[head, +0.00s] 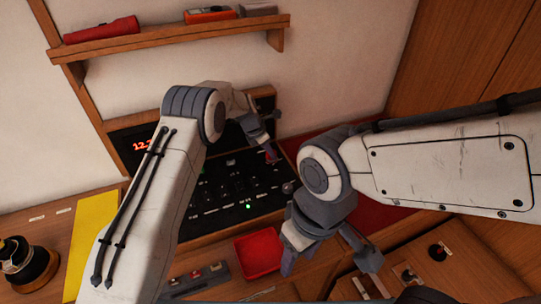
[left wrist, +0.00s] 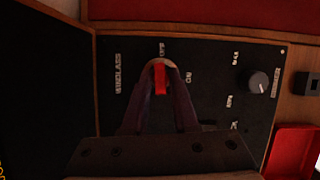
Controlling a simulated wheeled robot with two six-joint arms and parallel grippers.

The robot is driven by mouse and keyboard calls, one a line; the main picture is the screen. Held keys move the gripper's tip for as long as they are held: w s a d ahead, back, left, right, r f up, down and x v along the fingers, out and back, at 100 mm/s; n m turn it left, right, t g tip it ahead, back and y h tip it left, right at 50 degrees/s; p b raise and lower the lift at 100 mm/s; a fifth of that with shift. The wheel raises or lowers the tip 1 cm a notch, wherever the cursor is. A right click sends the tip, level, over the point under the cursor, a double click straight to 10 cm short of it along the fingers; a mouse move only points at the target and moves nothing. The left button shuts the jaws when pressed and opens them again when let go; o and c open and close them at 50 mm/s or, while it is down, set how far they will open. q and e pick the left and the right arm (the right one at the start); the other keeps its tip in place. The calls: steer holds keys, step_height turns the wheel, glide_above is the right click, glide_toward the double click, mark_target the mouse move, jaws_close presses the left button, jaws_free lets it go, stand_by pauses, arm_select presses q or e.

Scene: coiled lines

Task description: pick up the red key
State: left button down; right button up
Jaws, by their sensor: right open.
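The red key (left wrist: 160,80) stands in a round pale metal collar on the black control panel (left wrist: 120,60), seen in the left wrist view. My left gripper (left wrist: 161,72) has its two dark fingers against both sides of the key, with no clear gap. The key appears seated in its collar. In the head view my left gripper (head: 268,150) is at the right part of the panel (head: 215,220), and the arm hides part of it. My right gripper (head: 328,258) is open and empty, in front of the panel and right of the red tray.
The red tray (head: 258,252) lies in front of the panel, beside a grey switch strip (head: 195,278). A grey knob (left wrist: 258,82) is right of the key. A yellow sheet (head: 90,235) lies left. A wall shelf (head: 170,38) holds a red flashlight (head: 100,30).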

arm_select(q)
steer(key=shift+r, duration=0.1)
stand_by(0.3)
steer(key=shift+r+b, duration=0.45)
steer(key=shift+r, duration=0.15)
step_height(320, 180, up, 3)
steer(key=shift+f+b, duration=0.1)
steer(key=shift+b, duration=0.55)
steer(key=s+d+r+b, duration=0.1)
steer(key=s+d+r, duration=0.5)
steer(key=d, duration=0.4)
steer(key=shift+r+b, duration=0.4)
